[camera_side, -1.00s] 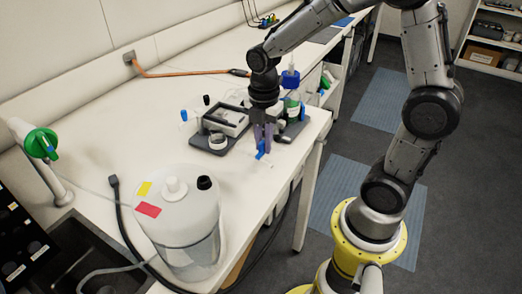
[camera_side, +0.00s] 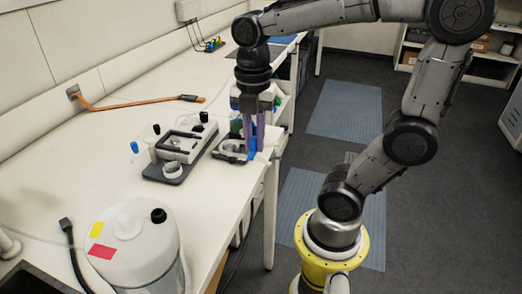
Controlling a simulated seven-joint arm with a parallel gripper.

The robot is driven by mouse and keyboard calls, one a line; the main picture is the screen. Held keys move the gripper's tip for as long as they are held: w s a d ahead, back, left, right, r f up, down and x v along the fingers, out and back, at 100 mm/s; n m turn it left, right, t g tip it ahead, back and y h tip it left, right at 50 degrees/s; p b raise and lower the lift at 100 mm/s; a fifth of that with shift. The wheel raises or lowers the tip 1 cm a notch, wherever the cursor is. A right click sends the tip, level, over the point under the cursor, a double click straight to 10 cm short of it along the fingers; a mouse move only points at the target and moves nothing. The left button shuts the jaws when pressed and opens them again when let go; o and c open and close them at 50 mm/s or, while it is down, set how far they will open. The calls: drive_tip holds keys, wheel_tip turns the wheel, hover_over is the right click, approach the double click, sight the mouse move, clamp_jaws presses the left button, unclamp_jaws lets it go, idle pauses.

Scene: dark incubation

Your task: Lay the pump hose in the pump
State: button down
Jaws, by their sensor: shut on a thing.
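My gripper (camera_side: 254,147) points straight down near the right edge of the bench, its purple fingers shut on a small blue piece (camera_side: 251,154). The piece seems to belong to the pump hose, but the hose itself is too thin and pale to trace. A white device with black bars on a dark base (camera_side: 173,175), which looks like the pump, stands left of the gripper. A smaller dark grey unit with a ring-shaped part (camera_side: 229,155) is just left of the fingers. I cannot tell whether the blue piece touches it.
A large white canister (camera_side: 135,250) with yellow and red labels stands at the lower left. A black cable plug (camera_side: 66,226) lies beside it.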

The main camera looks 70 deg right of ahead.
drive_tip(key=w+d+r, duration=0.2)
drive_tip(key=w+r, duration=0.1)
drive_tip(key=w, duration=0.6)
drive_tip(key=w+d+f, duration=0.2)
drive_tip(key=w, duration=0.2)
drive_tip(key=w+d+f, duration=0.3)
drive_tip(key=w, duration=0.2)
drive_tip(key=w+d+f, duration=0.2)
drive_tip(key=w, duration=0.3)
drive_tip(key=shift+d+f, duration=0.25)
drive_tip(key=shift+d, duration=0.05)
drive_tip(key=shift+f, duration=1.3)
drive_tip(key=shift+f, duration=0.25)
drive_tip(key=shift+f, duration=0.35)
drive_tip(key=shift+f, duration=0.5)
